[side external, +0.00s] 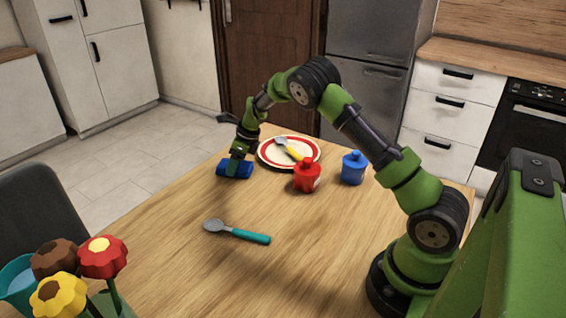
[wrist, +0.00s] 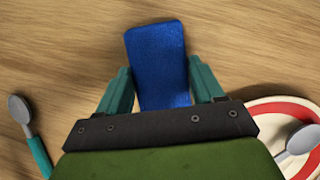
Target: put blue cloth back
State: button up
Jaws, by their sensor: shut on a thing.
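The blue cloth (side external: 228,169) is a small folded blue block at the far left edge of the table. In the wrist view the blue cloth (wrist: 156,58) lies between the two teal fingers. My gripper (side external: 238,163) points down and is shut on the cloth. In the wrist view my gripper (wrist: 162,85) has one finger on each long side of it. The cloth is at or very near the table top; I cannot tell whether it touches it.
A white plate with a red ring (side external: 265,154) holds a yellow-handled spoon (side external: 288,149). A red cup (side external: 307,177) and a blue cup (side external: 354,168) stand right of the cloth. A teal-handled spoon (side external: 238,232) lies nearer. Flowers (side external: 102,257) stand front left. The table's (side external: 180,225) left middle is clear.

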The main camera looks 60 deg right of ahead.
jog(key=o, duration=1)
jog(key=shift+f, duration=0.1)
jog(key=s+a+r+n, duration=0.25)
jog(key=s+r, duration=0.25)
jog(key=r, duration=0.4)
jog(key=s+a+r+n, duration=0.1)
jog(key=s+r+n, duration=0.25)
jog(key=r, duration=0.55)
jog(key=s+a+r+n+t+y, duration=0.1)
jog(key=s+a+r+n, duration=0.2)
jog(key=s+n, duration=0.15)
jog(key=s+a+r+n+t, duration=0.1)
jog(key=s+a+r+n, duration=0.25)
jog(key=s, duration=0.25)
jog(key=s+a+n, duration=0.3)
jog(key=s+n, duration=0.3)
jog(key=s, duration=0.1)
jog(key=s+a+f+n+t, duration=0.1)
jog(key=s+a+n, duration=0.2)
jog(key=s+n, duration=0.4)
jog(key=shift+a+n+h, duration=0.15)
jog(key=shift+n+h, duration=0.15)
jog(key=shift+h, duration=0.1)
